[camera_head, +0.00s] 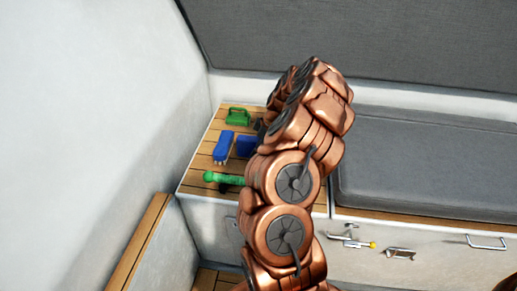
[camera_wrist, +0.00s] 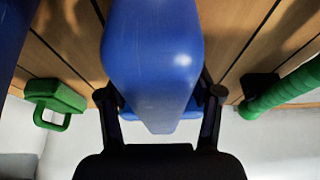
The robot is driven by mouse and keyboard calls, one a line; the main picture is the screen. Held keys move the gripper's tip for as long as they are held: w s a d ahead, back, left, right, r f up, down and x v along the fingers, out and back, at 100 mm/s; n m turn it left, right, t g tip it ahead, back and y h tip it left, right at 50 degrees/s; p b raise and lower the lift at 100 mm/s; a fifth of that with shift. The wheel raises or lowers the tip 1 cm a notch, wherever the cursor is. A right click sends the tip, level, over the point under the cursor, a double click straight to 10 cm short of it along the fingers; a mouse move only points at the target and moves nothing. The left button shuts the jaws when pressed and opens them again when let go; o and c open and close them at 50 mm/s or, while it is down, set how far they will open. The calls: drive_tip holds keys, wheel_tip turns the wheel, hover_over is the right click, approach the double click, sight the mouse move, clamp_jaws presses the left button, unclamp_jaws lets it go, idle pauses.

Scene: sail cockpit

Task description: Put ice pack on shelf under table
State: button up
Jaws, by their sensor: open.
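The ice pack seems to be the blue block (camera_head: 246,146) on the slatted wooden top (camera_head: 196,165) at the left; my arm covers its right part. My gripper (camera_wrist: 161,92) is open. In the wrist view, a large smooth blue object (camera_wrist: 155,55) fills the space in front of and between its fingers. I cannot tell for certain whether this is the block or the blue brush (camera_head: 223,146) beside it, nor whether the fingers touch it. In the head view my arm mostly hides the gripper. The shelf under the table is not clearly visible.
A green item with a handle (camera_head: 238,116) stands at the back of the wooden top and shows in the wrist view (camera_wrist: 55,100). A green cylinder (camera_head: 223,178) lies near the front. The white wall (camera_head: 120,110) is close left; a grey cushion (camera_head: 425,165) is right.

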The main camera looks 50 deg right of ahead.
drive_tip(key=shift+w+a+f, duration=0.1)
drive_tip(key=shift+w+f, duration=0.05)
drive_tip(key=shift+f, duration=0.2)
drive_tip(key=shift+f+b, duration=0.25)
drive_tip(key=shift+b, duration=0.3)
idle(0.5)
clamp_jaws()
idle(0.6)
